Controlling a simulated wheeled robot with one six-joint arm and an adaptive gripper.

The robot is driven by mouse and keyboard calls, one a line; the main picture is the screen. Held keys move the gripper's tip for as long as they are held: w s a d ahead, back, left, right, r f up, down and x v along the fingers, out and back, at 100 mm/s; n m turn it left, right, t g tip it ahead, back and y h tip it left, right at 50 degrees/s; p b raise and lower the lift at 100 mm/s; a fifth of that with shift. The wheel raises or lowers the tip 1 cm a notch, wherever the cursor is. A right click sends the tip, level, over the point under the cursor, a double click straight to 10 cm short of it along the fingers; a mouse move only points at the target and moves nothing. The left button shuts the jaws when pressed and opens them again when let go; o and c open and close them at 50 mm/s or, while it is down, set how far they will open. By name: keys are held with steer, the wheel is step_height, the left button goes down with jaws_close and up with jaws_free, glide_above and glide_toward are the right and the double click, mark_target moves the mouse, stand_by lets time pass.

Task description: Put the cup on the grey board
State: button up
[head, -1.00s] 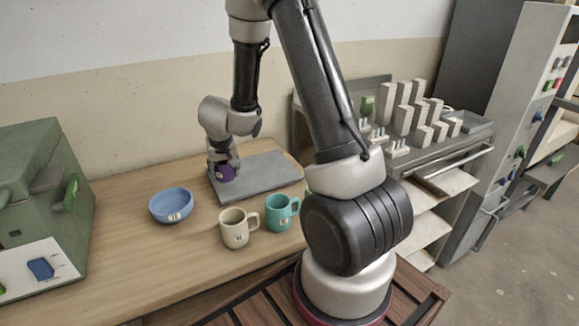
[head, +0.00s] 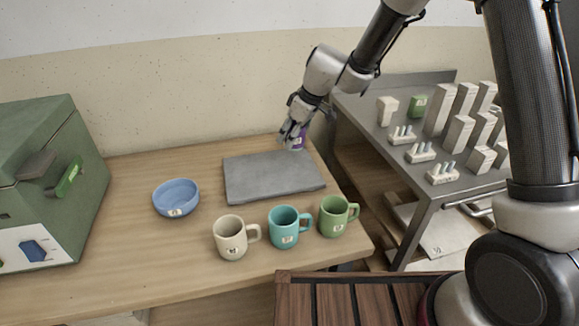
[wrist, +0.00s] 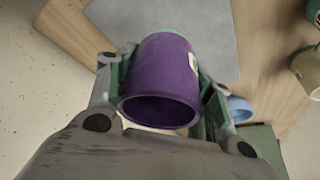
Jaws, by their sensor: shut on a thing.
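The purple cup (head: 299,139) shows in the head view at the back right corner of the grey board (head: 262,188). In the wrist view the cup (wrist: 160,78) is between both fingers, with its open mouth facing the camera. My gripper (head: 291,134) is shut on it. The board (wrist: 213,25) shows past the cup in the wrist view, bare on top. In the head view my fingers partly hide the cup. I cannot tell whether it touches anything below it.
A blue bowl (head: 176,199) stands left of the board. Cream (head: 230,239), teal (head: 284,229) and green (head: 333,217) mugs stand in front of it. A green machine (head: 40,185) is at far left. A grey metal table (head: 432,180) with several blocks stands at right.

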mark_target(303, 136)
steer(key=shift+s+a+f, duration=0.1)
steer(key=shift+f, duration=2.3)
steer(key=shift+a+f, duration=0.1)
steer(key=shift+f, duration=2.25)
steer(key=shift+f, duration=0.15)
steer(key=o, duration=1.1)
steer(key=v, duration=1.2)
steer(key=shift+r, duration=0.25)
